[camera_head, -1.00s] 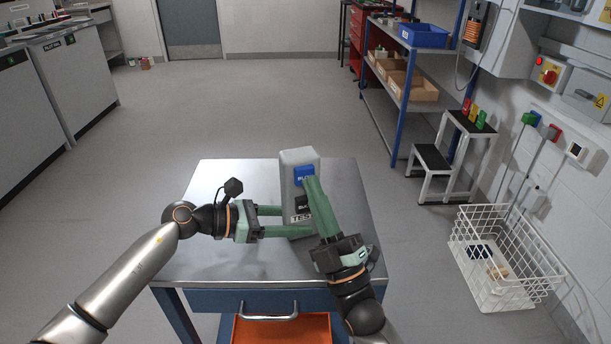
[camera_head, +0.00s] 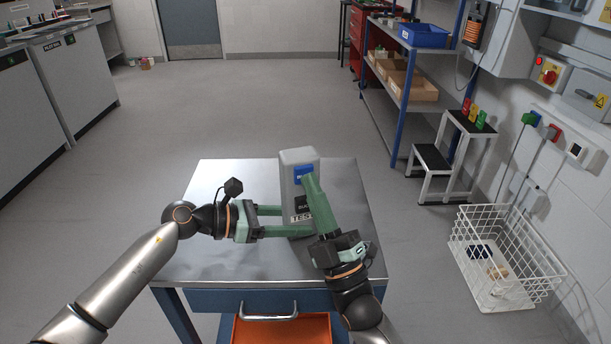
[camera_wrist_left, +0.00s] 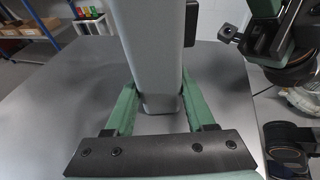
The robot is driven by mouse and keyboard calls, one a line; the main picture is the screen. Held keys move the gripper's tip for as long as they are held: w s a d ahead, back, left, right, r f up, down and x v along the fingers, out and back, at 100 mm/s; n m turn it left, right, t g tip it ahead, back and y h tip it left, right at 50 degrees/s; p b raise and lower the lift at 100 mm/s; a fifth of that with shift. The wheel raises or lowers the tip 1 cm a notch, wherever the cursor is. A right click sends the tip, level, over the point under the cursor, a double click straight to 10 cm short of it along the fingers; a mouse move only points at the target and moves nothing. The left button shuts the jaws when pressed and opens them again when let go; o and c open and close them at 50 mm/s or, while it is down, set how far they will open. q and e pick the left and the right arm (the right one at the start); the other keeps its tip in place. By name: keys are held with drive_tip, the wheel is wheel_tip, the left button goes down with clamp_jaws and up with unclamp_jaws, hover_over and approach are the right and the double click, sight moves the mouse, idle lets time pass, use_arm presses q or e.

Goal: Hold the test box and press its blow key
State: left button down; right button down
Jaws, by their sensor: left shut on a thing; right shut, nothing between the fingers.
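The grey test box (camera_head: 298,160) stands upright on the metal table (camera_head: 230,176), with a blue key (camera_head: 299,174) high on its front and dark labels below. My left gripper (camera_head: 283,222) is shut on the lower part of the box; in the left wrist view its green fingers (camera_wrist_left: 156,108) lie either side of the box (camera_wrist_left: 150,50). My right gripper (camera_head: 308,180) is shut and empty, its fingertips in front of the box by the blue key, covering part of it. I cannot tell whether the tips touch the key.
An open orange drawer (camera_head: 282,330) is under the table's front edge. A white wire basket (camera_head: 505,262) and a step stool (camera_head: 452,160) stand on the floor to the right. The left part of the tabletop is clear.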

drive_tip(key=shift+s+d, duration=0.25)
drive_tip(key=shift+s, duration=0.55)
drive_tip(key=s, duration=0.1)
drive_tip(key=s+d, duration=0.1)
drive_tip(key=s, duration=0.2)
drive_tip(key=shift+s+d, duration=0.25)
drive_tip(key=shift+s, duration=0.15)
idle(0.4)
use_arm(q)
drive_tip(key=shift+c, duration=0.8)
unclamp_jaws()
